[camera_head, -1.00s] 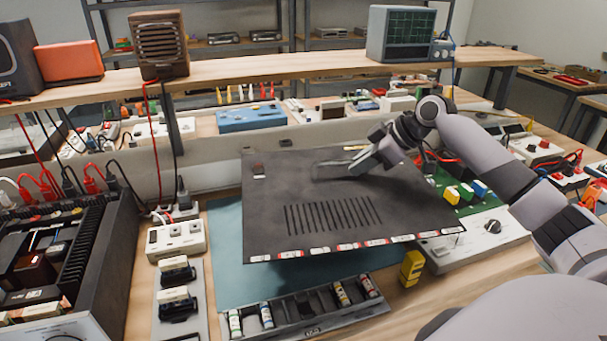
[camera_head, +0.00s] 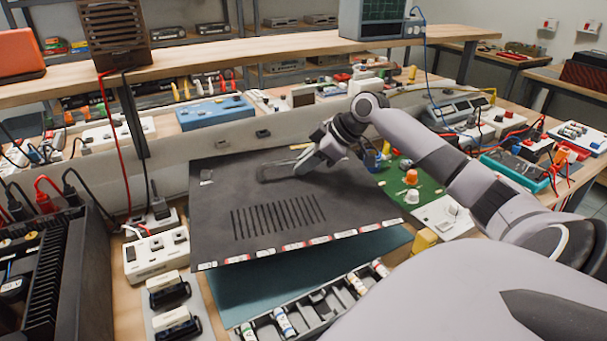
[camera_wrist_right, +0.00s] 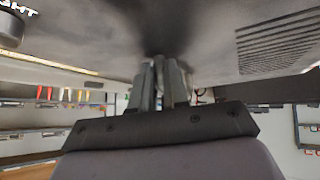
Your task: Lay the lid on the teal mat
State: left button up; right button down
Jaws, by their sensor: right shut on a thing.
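The lid (camera_head: 230,190) is a dark grey flat panel with a row of vent slots and a taped front edge. My right gripper (camera_head: 300,168) is shut on a part of the lid's upper face near its far right side. The lid is held above the teal mat (camera_head: 265,285), covering much of it; the mat shows below the lid's front edge. In the right wrist view the gripper fingers (camera_wrist_right: 163,80) meet the lid (camera_wrist_right: 215,40), which fills the top of the picture. The exact grip point is hidden. My left gripper is not in view.
An open black hi-fi chassis (camera_head: 65,270) stands at the left. A parts tray (camera_head: 315,305) lies in front of the mat. A white power strip (camera_head: 157,255) is left of the mat, and a green circuit board (camera_head: 415,190) is to the right. A shelf (camera_head: 250,55) runs behind.

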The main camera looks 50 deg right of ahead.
aim_at(313, 178)
jog(key=shift+w+f+b, duration=0.1)
jog(key=shift+f+b, duration=0.8)
jog(key=shift+f, duration=0.2)
notch_tip(313, 178, down, 4)
jog(key=b, duration=0.4)
jog(key=shift+r, duration=0.15)
jog(key=shift+f+b, duration=0.75)
jog(key=shift+b, duration=0.1)
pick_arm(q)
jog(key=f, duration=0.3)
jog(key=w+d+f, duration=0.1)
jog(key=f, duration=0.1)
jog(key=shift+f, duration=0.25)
pick_arm(e)
jog(key=shift+a, duration=0.1)
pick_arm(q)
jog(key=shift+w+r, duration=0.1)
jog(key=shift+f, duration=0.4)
pick_arm(e)
jog(key=shift+f, duration=0.65)
